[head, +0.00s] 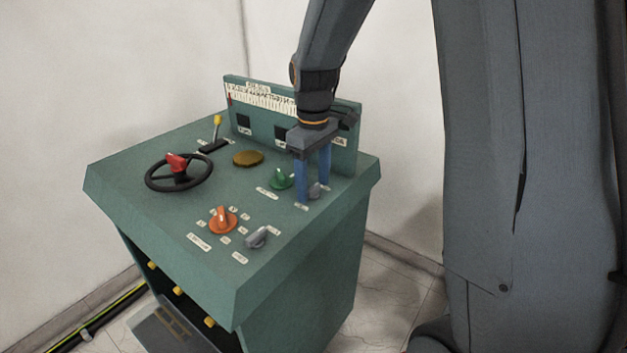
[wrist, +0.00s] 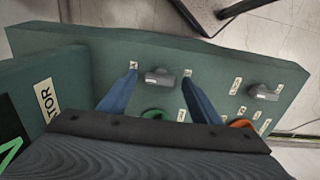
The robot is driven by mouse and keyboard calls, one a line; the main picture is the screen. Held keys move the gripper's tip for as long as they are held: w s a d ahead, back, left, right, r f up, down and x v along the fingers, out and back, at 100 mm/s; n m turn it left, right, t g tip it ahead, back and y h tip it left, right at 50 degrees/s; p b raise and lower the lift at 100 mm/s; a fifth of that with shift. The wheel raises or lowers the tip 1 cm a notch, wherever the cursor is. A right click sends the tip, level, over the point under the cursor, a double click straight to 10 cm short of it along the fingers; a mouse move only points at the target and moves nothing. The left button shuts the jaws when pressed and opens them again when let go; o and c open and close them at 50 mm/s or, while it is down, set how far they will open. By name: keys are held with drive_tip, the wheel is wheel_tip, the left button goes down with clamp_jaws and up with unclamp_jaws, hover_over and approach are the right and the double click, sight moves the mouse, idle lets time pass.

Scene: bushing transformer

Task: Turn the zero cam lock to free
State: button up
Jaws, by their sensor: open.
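A small grey knob (head: 315,191) sits near the right edge of the green console top, partly hidden by my fingers. In the wrist view the same grey knob (wrist: 160,77) lies between my two blue fingertips, with a gap on each side. A small label lies by each fingertip, too small to read. My gripper (head: 312,196) is open, pointing down around the knob and apparently not touching it. A second grey knob (head: 257,237) stands nearer the front corner; it also shows at right in the wrist view (wrist: 262,92). I cannot read which is the zero cam lock.
A green knob (head: 281,179) is close left of my fingers. An orange knob (head: 222,220), a black handwheel (head: 151,184) with a red part and a yellow-tipped lever (head: 217,122) stand farther left. An upright scale panel (head: 345,150) rises close behind my gripper.

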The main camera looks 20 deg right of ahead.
drive_tip(key=c, duration=1)
drive_tip(key=shift+c, duration=0.2)
drive_tip(key=m+p, duration=0.2)
drive_tip(key=m, duration=0.2)
drive_tip(key=shift+m+p, duration=0.4)
drive_tip(key=m+p, duration=0.2)
drive_tip(key=m, duration=0.2)
drive_tip(key=shift+m, duration=0.3)
drive_tip(key=m+p, duration=0.1)
drive_tip(key=m, duration=0.3)
drive_tip(key=shift+m+p, duration=0.65)
drive_tip(key=shift+m, duration=1.55)
